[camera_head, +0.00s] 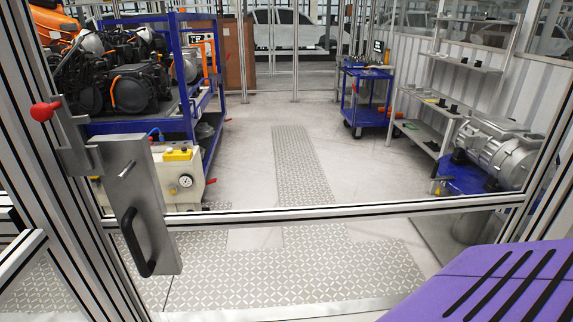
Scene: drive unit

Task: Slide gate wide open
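The gate has an aluminium frame, and its horizontal rail (350,212) crosses the view from left to right. A grey metal latch plate (140,190) sits at the gate's left side, with a black pull handle (133,243) on it. A red knob (44,111) on a bracket is beside the plate, at the left aluminium post (28,75). The plate lies close against this bracket, and the gate spans the opening, so it looks shut. Neither of my grippers is in view, and nothing is touching the handle.
Beyond the gate, a blue rack (140,127) with black machine parts stands left. A blue cart (364,98) stands at the back, with grey shelving (447,60) and a metal drive unit (497,150) at right. The patterned floor strip (300,170) between them is clear.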

